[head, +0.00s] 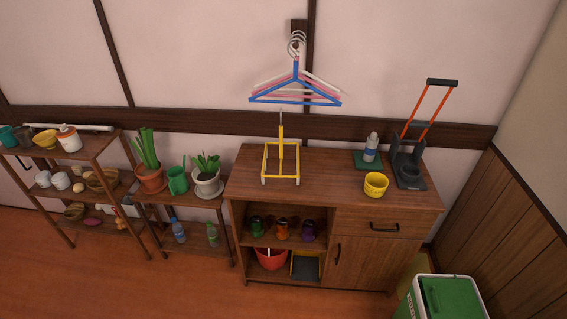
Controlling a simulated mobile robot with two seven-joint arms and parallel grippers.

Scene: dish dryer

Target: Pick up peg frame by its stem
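The peg frame (281,177) appears to be the yellow frame standing on the left part of the wooden cabinet top (325,190). Its upright stem (281,135) rises from the middle, with a thin pale tip. Small pale ends show at its lower corners. Neither of my grippers shows in the head view, so their state cannot be seen.
Blue, pink and white hangers (295,98) hang on the wall above the frame. The top's middle is clear. Plants stand left.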

